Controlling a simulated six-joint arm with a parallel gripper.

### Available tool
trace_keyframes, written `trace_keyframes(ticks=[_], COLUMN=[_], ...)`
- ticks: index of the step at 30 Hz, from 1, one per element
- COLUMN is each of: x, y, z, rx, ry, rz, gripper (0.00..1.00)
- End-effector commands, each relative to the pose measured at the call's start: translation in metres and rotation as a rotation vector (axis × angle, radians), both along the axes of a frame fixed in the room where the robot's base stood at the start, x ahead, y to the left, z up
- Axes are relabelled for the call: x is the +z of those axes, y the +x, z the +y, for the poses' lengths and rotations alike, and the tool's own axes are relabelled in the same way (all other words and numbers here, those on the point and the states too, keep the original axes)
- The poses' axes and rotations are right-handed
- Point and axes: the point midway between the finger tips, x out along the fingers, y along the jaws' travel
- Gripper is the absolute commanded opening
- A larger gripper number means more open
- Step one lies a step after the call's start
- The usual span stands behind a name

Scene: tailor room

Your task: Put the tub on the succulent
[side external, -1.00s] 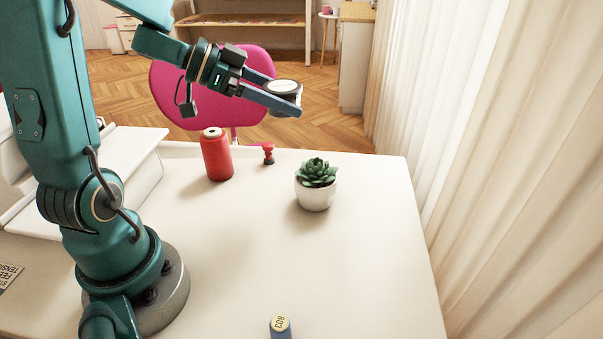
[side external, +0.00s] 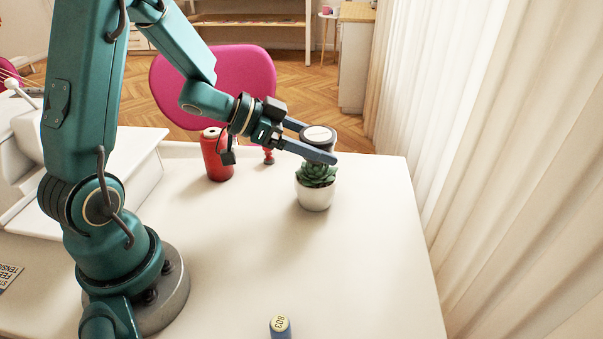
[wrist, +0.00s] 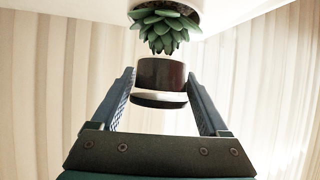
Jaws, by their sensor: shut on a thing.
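The tub (side external: 318,134) is a small dark round container with a pale lid. My gripper (side external: 320,144) is shut on it, one finger on each side. The succulent (side external: 317,174) is a green rosette in a white pot (side external: 314,197), upright on the table. In the side view the tub overlaps the top of the succulent; whether they touch is unclear there. In the wrist view the tub (wrist: 161,74) sits between my fingers (wrist: 162,92), with the succulent (wrist: 165,30) close beyond it and a small gap seeming to show between them.
A blue spool-like item (side external: 280,326) is at the front. The table's middle is clear.

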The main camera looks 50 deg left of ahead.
Motion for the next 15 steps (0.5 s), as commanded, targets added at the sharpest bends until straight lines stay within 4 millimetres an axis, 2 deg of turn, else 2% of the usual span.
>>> trace_keyframes(ticks=[8, 9, 10, 15], x=[-0.0038, -0.0037, -0.0035, -0.0034], y=[-0.0001, -0.0001, 0.0000, 0.0000], z=[-0.0001, 0.0000, -0.0001, 0.0000], rx=[0.000, -0.001, -0.001, -0.001], ry=[-0.001, 0.000, 0.000, 0.000], rz=[0.001, 0.000, 0.000, 0.000], gripper=[0.13, 0.89, 1.00, 1.00])
